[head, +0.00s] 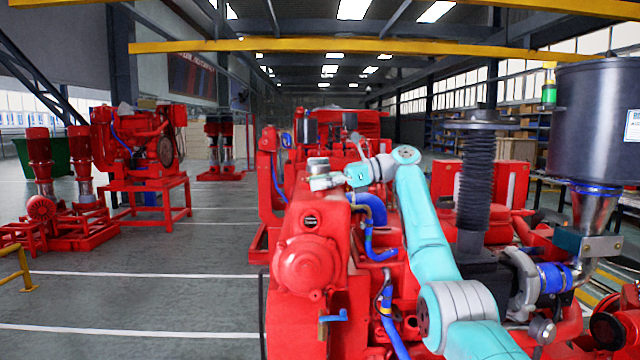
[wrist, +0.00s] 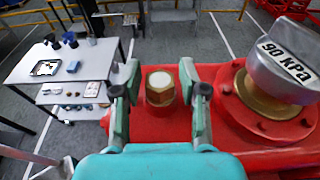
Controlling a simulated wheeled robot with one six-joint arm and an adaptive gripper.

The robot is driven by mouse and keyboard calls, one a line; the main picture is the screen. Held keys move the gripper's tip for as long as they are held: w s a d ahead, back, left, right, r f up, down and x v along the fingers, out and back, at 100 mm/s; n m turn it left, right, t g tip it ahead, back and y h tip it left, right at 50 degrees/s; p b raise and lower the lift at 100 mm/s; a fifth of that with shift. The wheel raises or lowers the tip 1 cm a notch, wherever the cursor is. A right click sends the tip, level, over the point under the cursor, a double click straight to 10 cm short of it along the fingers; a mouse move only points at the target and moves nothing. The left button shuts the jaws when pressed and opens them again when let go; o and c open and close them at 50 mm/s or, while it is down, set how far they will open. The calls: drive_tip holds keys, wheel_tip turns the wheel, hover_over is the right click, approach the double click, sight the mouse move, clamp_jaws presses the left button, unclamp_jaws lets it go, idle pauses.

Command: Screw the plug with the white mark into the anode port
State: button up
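A brass hex plug (wrist: 160,88) with a white top stands upright on the red engine housing (wrist: 235,140) in the wrist view. Whether it sits down in the anode port or how deep it is cannot be told, and no open port shows. My gripper (wrist: 160,80) is open, with one finger on each side of the plug and a visible gap on both sides. In the head view my gripper (head: 345,178) is at the top of the red engine; the plug is not discernible there.
A grey cap (wrist: 285,65) marked 90 kPa on a bolted flange stands close right of the plug. A white table (wrist: 62,62) with small items and a lower shelf stands beyond, on the left. A dark cylindrical canister (head: 600,120) rises at the right of the head view.

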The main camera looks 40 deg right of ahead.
clamp_jaws()
drive_tip(key=shift+f, duration=0.1)
drive_tip(key=shift+m+t+h, duration=1.5)
drive_tip(key=shift+m+t, duration=0.1)
drive_tip(key=m+t+h, duration=0.2)
drive_tip(key=m+h, duration=0.1)
drive_tip(key=h, duration=0.1)
drive_tip(key=shift+a, duration=0.1)
drive_tip(key=m+t+h, duration=0.1)
drive_tip(key=m+h, duration=0.2)
drive_tip(key=h, duration=0.1)
drive_tip(key=shift+m, duration=0.3)
drive_tip(key=shift+m+t+h, duration=0.3)
drive_tip(key=shift+m+h, duration=0.8)
drive_tip(key=shift+h, duration=0.4)
